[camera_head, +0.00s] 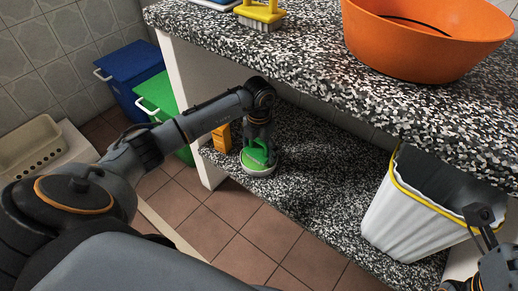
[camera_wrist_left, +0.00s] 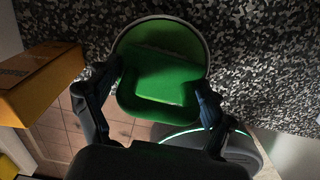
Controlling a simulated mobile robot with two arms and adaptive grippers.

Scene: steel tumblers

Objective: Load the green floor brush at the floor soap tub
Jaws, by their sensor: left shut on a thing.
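My left gripper (camera_head: 259,140) reaches down over the lower shelf and is shut on the green floor brush (camera_head: 254,155). The brush also shows between the fingers in the left wrist view (camera_wrist_left: 168,76). The floor soap tub (camera_head: 262,172) is round and shallow with a pale rim; the rim also shows in the left wrist view (camera_wrist_left: 205,42). The brush is at the tub, within its rim as seen from above; I cannot tell how deep it sits. My right gripper (camera_head: 480,218) is at the right edge, partly cut off, in front of a white bin.
An orange box (camera_head: 221,138) stands left of the tub on the speckled shelf (camera_head: 310,165). The white bin (camera_head: 400,210) with a yellow rim stands right. The countertop above holds an orange basin (camera_head: 420,45) and a yellow brush (camera_head: 260,12). Blue and green bins stand left.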

